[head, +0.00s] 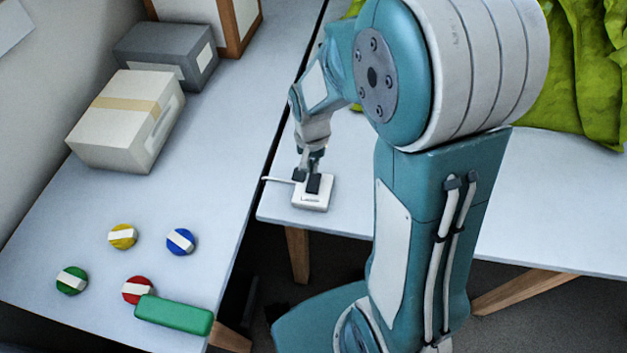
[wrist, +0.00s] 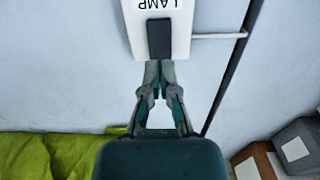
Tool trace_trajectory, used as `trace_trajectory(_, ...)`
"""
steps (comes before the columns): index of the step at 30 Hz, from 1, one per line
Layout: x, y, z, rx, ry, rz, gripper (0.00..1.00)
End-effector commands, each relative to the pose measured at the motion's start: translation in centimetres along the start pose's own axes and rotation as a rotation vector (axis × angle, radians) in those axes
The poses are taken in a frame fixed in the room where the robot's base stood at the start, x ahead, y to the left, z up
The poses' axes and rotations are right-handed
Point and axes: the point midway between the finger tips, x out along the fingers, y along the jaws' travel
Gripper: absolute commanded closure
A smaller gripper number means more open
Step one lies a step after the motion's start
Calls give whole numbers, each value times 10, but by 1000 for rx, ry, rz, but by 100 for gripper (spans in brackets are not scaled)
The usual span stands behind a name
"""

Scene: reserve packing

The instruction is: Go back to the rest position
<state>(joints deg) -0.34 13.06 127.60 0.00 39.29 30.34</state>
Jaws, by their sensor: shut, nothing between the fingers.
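My gripper (head: 311,168) is at the end of my arm, low over the left end of the right-hand table in the head view. In the wrist view my gripper (wrist: 159,70) has its fingertips together with nothing between them. A white switch box (head: 311,200) labelled LAMP, with a dark rocker, lies just at the fingertips. The switch box (wrist: 180,45) also shows in the wrist view, its rocker (wrist: 159,39) just beyond the fingertips. I cannot tell whether they touch it.
Green cloth (head: 575,80) covers the back right. A narrow gap separates the tables.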

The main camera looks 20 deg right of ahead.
Motion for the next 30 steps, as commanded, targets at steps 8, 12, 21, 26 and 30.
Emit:
trace_trajectory(8, -2, 0, 0, 0, -1, 1, 100)
trace_trajectory(12, -2, 0, 0, 0, -1, 1, 100)
trace_trajectory(21, -26, 3, 5, -38, 38, -21, 100)
trace_trajectory(26, -71, 12, 20, -123, 113, -57, 100)
trace_trajectory(30, -106, 22, 36, -202, 183, -83, 100)
